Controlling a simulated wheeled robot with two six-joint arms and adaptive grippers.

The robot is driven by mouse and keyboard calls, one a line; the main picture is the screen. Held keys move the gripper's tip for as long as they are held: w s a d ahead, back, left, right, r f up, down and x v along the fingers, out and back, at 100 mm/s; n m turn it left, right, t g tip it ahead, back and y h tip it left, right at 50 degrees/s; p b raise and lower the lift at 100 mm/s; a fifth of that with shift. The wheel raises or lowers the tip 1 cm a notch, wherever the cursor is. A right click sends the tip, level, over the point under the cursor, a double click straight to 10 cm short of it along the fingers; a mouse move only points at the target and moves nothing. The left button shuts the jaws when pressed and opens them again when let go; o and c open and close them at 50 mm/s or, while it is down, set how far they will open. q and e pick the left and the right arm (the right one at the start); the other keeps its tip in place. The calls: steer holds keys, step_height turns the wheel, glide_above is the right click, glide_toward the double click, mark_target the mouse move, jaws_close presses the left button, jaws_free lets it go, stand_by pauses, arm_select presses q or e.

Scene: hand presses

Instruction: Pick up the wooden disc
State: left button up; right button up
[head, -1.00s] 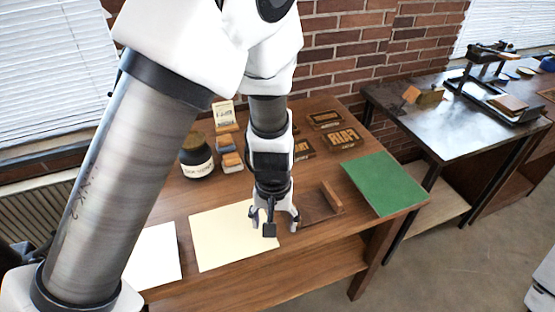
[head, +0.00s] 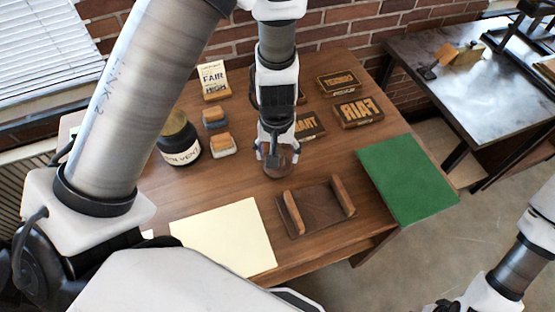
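The wooden disc (head: 279,171) is a round brown piece near the middle of the table, behind the dark tray with two upright wooden rails. My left gripper (head: 277,157) points down at it from above, its fingers close around or just over the disc. The gripper covers part of the disc, and I cannot tell if the fingers touch it or grip it. My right arm shows at the bottom right corner, and its fingers are out of the picture.
The railed tray (head: 318,209) stands in front of the disc, with cream paper (head: 223,238) to its left and a green mat (head: 408,180) to its right. A solvent jar (head: 179,140), small blocks (head: 221,146) and lettered printing blocks (head: 358,111) stand around behind.

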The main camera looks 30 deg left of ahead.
mark_target(284, 168)
arm_select(q)
steer(key=f, duration=0.3)
steer(key=shift+w+a+f+b, duration=0.25)
steer(key=shift+w+a+b, duration=0.05)
steer(key=shift+w+b, duration=0.1)
steer(key=shift+w+f, duration=0.1)
steer(key=shift+s+d+r, duration=0.1)
steer(key=shift+s+r, duration=0.1)
steer(key=shift+r, duration=0.05)
steer(key=shift+c, duration=1.4)
steer(key=shift+s, duration=0.1)
steer(key=c, duration=1)
steer(key=shift+o, duration=0.2)
steer(key=shift+r, duration=0.1)
